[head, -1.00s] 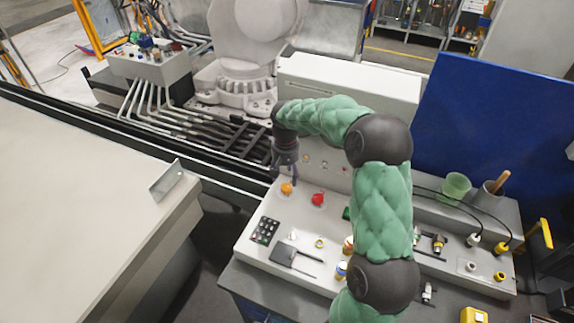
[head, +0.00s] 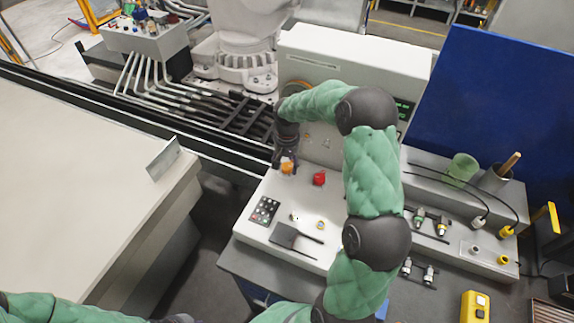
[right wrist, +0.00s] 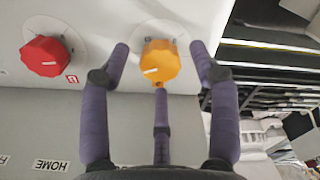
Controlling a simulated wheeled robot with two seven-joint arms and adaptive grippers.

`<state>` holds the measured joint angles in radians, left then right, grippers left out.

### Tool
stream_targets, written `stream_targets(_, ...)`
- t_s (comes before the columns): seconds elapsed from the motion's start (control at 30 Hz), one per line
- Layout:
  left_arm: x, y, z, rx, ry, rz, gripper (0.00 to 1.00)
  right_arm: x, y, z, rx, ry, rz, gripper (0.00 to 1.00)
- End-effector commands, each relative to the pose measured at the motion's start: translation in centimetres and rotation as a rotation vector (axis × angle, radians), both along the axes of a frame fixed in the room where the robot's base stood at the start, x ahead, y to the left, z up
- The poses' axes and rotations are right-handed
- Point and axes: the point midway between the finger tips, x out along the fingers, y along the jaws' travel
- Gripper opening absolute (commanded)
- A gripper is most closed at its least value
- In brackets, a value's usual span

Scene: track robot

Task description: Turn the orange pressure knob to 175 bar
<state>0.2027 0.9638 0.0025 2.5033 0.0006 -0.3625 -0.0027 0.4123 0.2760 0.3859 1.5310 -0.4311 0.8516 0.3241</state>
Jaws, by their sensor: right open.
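The orange knob (head: 287,168) sits on the sloped face of the grey-white console, left of a red knob (head: 319,178). In the right wrist view the orange knob (right wrist: 158,68) has a short white pointer line directed to its lower left. My right gripper (head: 284,160) is over the orange knob in the head view. In the right wrist view its purple fingers (right wrist: 160,72) are open, one on each side of the knob and one below it, with gaps at the sides. Scale figures are too small to read. My left gripper is not visible.
The red knob (right wrist: 45,56) is close to the left finger in the wrist view. A keypad (head: 264,210) and a dark flat plate (head: 288,236) lie on the console nearer me. A green display (head: 403,108) is partly hidden behind my arm. A bench (head: 90,190) stands left.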

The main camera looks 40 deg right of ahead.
Motion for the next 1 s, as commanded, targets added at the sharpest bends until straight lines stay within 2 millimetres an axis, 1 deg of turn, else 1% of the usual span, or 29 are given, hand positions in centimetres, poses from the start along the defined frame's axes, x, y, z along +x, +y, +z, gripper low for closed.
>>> stream_targets(0.1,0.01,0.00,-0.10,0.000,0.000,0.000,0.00,-0.01,0.00,-0.73,0.000,0.000,0.001,0.62)
stream_targets(0.4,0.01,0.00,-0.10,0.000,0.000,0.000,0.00,0.00,0.02,-0.86,0.000,0.000,0.001,0.62)
stream_targets(0.43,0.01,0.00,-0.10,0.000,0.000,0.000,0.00,0.00,0.02,-0.86,0.000,0.000,0.001,0.56)
stream_targets(0.47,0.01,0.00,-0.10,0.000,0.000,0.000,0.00,0.00,0.02,-0.86,0.000,0.000,0.001,0.48)
stream_targets(0.5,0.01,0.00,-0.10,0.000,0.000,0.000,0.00,0.00,0.02,-0.85,0.000,0.000,0.001,0.36)
stream_targets(0.57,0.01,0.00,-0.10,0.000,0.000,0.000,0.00,0.01,0.02,-0.85,0.000,0.000,0.001,0.19)
stream_targets(0.6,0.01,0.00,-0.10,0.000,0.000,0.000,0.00,0.00,0.02,-0.85,0.000,0.000,0.001,0.08)
stream_targets(0.63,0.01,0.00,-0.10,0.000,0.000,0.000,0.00,0.00,0.02,-0.85,0.000,0.000,0.001,0.05)
stream_targets(0.87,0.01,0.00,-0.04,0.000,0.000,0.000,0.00,-0.02,0.03,-0.85,0.000,0.001,0.011,0.05)
stream_targets(1.0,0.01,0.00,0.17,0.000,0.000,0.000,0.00,-0.05,0.04,-0.83,0.001,0.002,0.052,0.05)
